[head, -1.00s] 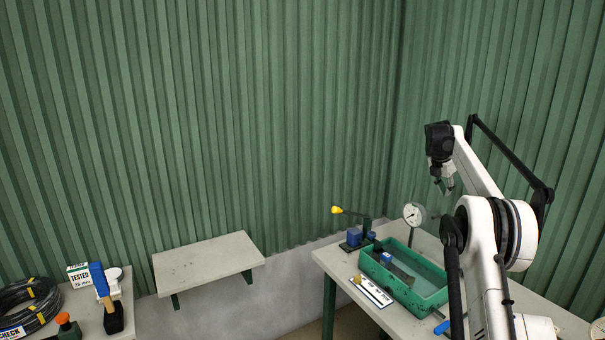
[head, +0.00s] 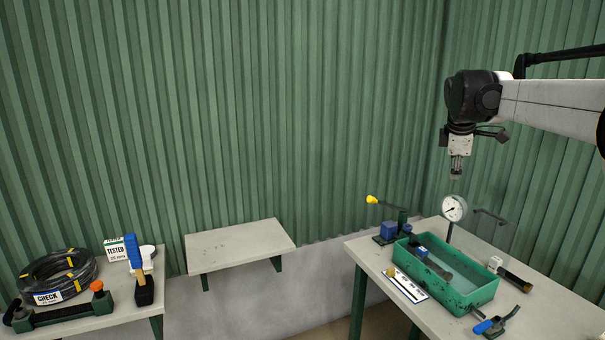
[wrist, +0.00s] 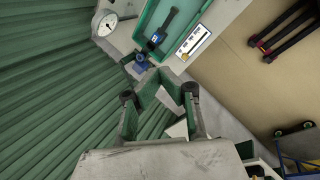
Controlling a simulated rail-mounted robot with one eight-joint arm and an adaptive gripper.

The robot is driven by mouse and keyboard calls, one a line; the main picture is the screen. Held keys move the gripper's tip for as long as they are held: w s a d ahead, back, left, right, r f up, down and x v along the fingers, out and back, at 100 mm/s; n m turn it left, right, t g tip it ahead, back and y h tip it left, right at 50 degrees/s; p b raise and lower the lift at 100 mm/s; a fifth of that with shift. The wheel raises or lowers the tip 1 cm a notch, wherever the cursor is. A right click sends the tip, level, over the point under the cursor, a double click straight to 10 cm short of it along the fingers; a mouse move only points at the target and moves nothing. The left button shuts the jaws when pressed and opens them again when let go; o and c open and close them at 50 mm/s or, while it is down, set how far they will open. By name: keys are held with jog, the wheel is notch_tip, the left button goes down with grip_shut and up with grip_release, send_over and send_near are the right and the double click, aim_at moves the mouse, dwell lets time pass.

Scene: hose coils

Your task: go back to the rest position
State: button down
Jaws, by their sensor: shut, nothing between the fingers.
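My gripper (head: 456,177) hangs pointing down in the head view, shut and empty, in the air above the right-hand bench (head: 560,300). It appears just above the round white dial gauge (head: 453,208) in the picture and touches nothing that I can see. My pale forearm reaches in from the right edge, about level. In the wrist view my gripper (wrist: 160,93) shows at the middle, with the gauge (wrist: 104,23) at the upper left.
On the bench stand a green water tray (head: 478,303), a blue block with a yellow-knobbed lever (head: 388,230), a label card (head: 407,284) and a blue-handled tool (head: 490,326). A bare shelf (head: 240,245) is central. A black hose coil (head: 58,272) lies on the left bench.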

jog(key=s+a+f+m+t+y+b, duration=0.1)
jog(key=s+a+f+m+b, duration=0.2)
jog(key=s+a, duration=0.5)
jog(key=s+a+f+m+b, duration=0.2)
jog(key=s+a+f+m, duration=0.25)
jog(key=s, duration=0.75)
jog(key=s+a+f+m+t+y+b, duration=0.1)
jog(key=s+a+f+m+b, duration=0.1)
jog(key=s+f, duration=0.7)
jog(key=s+a+f+m+y+b, duration=0.1)
jog(key=s+a+f+m, duration=0.3)
jog(key=s+f, duration=0.5)
jog(key=shift+s+a+t+b, duration=0.4)
jog(key=shift+s+a+b, duration=0.35)
jog(key=shift+s+a, duration=0.25)
